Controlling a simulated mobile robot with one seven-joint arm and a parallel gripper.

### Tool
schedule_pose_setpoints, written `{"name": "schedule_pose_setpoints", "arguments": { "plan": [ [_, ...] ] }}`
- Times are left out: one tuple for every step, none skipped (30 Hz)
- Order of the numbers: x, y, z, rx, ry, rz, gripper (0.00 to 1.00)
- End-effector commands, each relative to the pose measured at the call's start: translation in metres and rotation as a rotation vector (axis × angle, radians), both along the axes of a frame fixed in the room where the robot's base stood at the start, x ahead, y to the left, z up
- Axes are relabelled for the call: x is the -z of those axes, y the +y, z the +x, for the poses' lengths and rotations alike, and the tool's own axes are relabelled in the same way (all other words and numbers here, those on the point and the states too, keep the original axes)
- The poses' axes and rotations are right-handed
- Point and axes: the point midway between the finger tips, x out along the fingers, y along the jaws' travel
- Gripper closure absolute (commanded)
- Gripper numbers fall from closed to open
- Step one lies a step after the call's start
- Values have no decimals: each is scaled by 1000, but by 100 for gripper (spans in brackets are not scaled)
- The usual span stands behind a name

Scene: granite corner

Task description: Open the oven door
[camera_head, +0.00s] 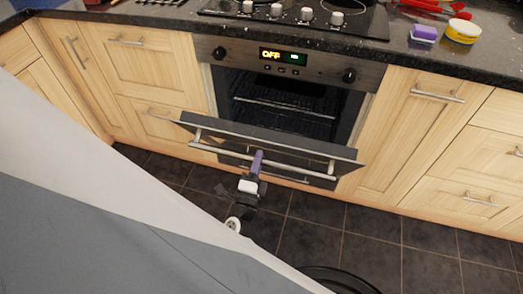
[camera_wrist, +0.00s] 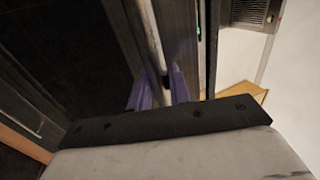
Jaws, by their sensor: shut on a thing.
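The oven door (camera_head: 300,143) is partly open, tilted down and outward from its top, with the dark oven cavity (camera_head: 285,104) and its racks showing above it. A metal handle (camera_head: 215,149) runs across the door's front. My gripper (camera_head: 258,158), with purple fingers, is at the middle of this handle, in front of the door. In the wrist view my gripper (camera_wrist: 162,90) has one finger on each side of the handle bar (camera_wrist: 152,42) and is shut on it. The exact contact at the fingertips is small and partly hidden.
Wooden cabinets (camera_head: 420,125) with bar handles flank the oven. The granite worktop (camera_head: 150,18) carries a hob (camera_head: 340,20), a purple-and-white sponge (camera_head: 423,33) and a yellow tub (camera_head: 463,31). Dark floor tiles (camera_head: 375,235) lie clear at the right, below the door.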

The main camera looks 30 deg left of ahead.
Motion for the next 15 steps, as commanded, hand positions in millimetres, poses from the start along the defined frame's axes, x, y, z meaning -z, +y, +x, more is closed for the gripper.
{"name": "schedule_pose_setpoints", "arguments": {
  "plan": [
    [6, -1, -4, -1, 5, -2, 100],
    [7, -2, -5, -1, 5, -2, 100],
    [8, -2, -6, -1, 5, -1, 100],
    [8, -2, -7, -1, 5, -1, 100],
    [8, -2, -7, -1, 5, -1, 100],
    [9, -2, -8, -1, 5, -1, 100],
    [9, -2, -8, -1, 5, -1, 100],
    [9, -2, -8, -1, 5, -1, 100],
    [9, -2, -8, -2, 5, -1, 100],
    [9, -2, -8, -2, 5, -1, 100],
    [9, -2, -8, -2, 5, -1, 100],
    [9, -2, -8, -2, 5, -1, 100],
    [9, -2, -8, -2, 5, -1, 100],
    [9, -2, -8, -2, 6, -2, 100],
    [9, -2, -8, -2, 6, -2, 100]
  ]
}}
